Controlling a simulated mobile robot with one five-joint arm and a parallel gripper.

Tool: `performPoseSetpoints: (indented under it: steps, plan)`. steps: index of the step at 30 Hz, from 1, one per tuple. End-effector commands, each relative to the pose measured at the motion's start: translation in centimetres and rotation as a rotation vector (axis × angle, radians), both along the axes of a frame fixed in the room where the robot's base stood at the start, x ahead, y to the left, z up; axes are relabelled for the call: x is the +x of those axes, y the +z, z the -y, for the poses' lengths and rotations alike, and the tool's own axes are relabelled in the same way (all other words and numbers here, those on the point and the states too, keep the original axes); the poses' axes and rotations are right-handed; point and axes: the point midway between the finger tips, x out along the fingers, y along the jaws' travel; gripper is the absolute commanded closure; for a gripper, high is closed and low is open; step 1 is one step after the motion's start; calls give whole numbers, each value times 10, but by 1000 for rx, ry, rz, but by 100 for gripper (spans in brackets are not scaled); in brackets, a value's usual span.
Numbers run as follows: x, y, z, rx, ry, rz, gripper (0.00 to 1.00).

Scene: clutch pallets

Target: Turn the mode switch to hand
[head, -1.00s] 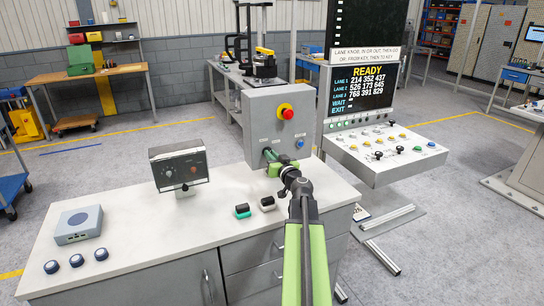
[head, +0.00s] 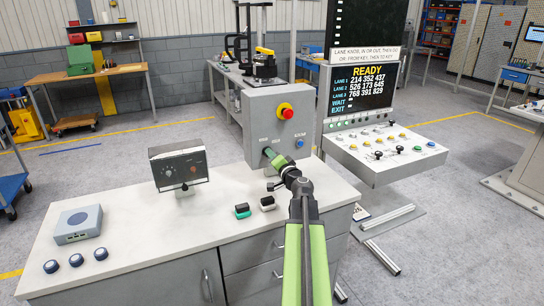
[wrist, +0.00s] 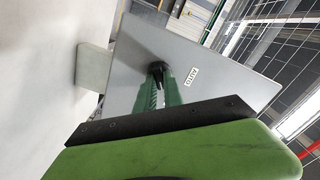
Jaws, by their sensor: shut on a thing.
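The mode switch is a small black knob (wrist: 157,67) on the front of a grey control box (head: 262,105). In the wrist view the green fingers of my gripper (wrist: 161,88) are shut on the knob, one on each side, and hide part of it. An AUTO label (wrist: 191,77) shows beside the knob. In the head view my gripper (head: 268,153) reaches the lower left of the box face and covers the switch. The small labels there are too small to read surely, and the knob's pointing direction is hidden.
The box face also carries a red emergency button (head: 287,113) on yellow and a blue button (head: 299,144). On the white bench (head: 150,225) stand a dark meter box (head: 179,166) and a grey-blue box (head: 78,224). A button console (head: 385,150) stands at the right.

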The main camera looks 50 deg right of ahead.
Motion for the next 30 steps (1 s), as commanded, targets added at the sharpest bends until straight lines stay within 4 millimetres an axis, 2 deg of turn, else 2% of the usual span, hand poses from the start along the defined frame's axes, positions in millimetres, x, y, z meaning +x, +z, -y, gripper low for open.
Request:
performPoseSetpoints:
  steps: [9, 23, 24, 28, 30]
  plan:
    - [-2, -1, 1, 82, -3, 31, 100]
    - [-2, -1, 1, 95, -3, 37, 100]
    - [-2, -1, 1, 95, -3, 37, 86]
    - [-2, -1, 1, 95, -3, 37, 69]
    - [-2, -1, 1, 95, -3, 38, 66]
